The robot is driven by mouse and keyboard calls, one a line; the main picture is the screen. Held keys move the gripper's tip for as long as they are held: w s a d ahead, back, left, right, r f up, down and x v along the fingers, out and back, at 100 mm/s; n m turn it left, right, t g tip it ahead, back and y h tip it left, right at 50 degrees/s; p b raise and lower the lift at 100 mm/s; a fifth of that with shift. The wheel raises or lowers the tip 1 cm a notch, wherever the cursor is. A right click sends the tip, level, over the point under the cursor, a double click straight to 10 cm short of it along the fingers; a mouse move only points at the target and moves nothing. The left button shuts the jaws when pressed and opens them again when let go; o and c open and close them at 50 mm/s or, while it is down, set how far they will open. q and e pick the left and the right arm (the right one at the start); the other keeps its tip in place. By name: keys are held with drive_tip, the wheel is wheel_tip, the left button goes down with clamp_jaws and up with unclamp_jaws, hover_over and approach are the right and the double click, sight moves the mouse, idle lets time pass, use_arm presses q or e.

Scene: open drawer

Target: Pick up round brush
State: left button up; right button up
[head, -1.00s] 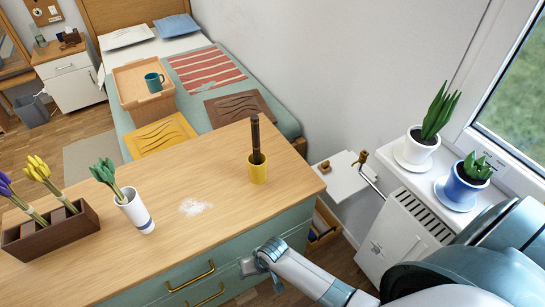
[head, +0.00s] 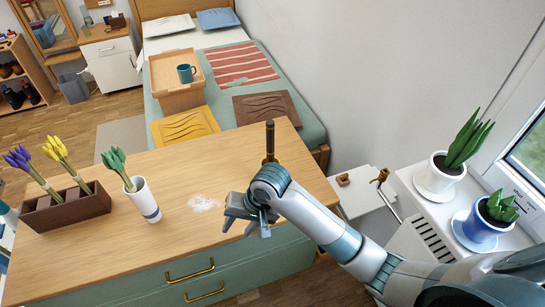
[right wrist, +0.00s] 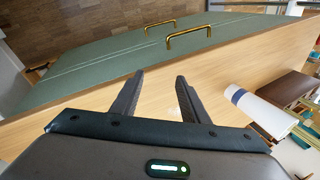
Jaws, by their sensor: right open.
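The round brush, seen as a dark brown upright stick (head: 270,138), stands on the wooden dresser top (head: 170,235). In the head view my right arm hides its lower part and the yellow cup that held it a second ago. My right gripper (head: 247,225) is in front of the brush, near the dresser's front edge. Its two fingers are apart and empty; they also show in the right wrist view (right wrist: 158,84), with the wooden top and green drawer front beyond them. The brush does not show in the wrist view. My left gripper is not in view.
A white cup with green tulips (head: 145,200) and a brown box with flowers (head: 65,210) stand to the left. White powder (head: 204,203) lies on the dresser top. Gold handles (head: 190,270) stick out of its front. Potted plants (head: 445,170) are at the right.

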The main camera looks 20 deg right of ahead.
drive_tip(key=w+r+m, duration=0.2)
drive_tip(key=w+r, duration=0.4)
drive_tip(key=m+g+h, duration=0.2)
drive_tip(key=m+h, duration=0.4)
drive_tip(key=m, duration=0.6)
approach(268, 123)
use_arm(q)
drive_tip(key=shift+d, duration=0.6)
use_arm(e)
drive_tip(key=shift+d+r, duration=0.15)
use_arm(q)
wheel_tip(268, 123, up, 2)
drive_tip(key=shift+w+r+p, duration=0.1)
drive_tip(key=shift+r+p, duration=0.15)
drive_tip(key=shift+p, duration=1)
use_arm(e)
drive_tip(key=f, duration=0.4)
drive_tip(key=d+f, duration=0.1)
drive_tip(key=f, duration=0.7)
drive_tip(key=shift+d, duration=0.4)
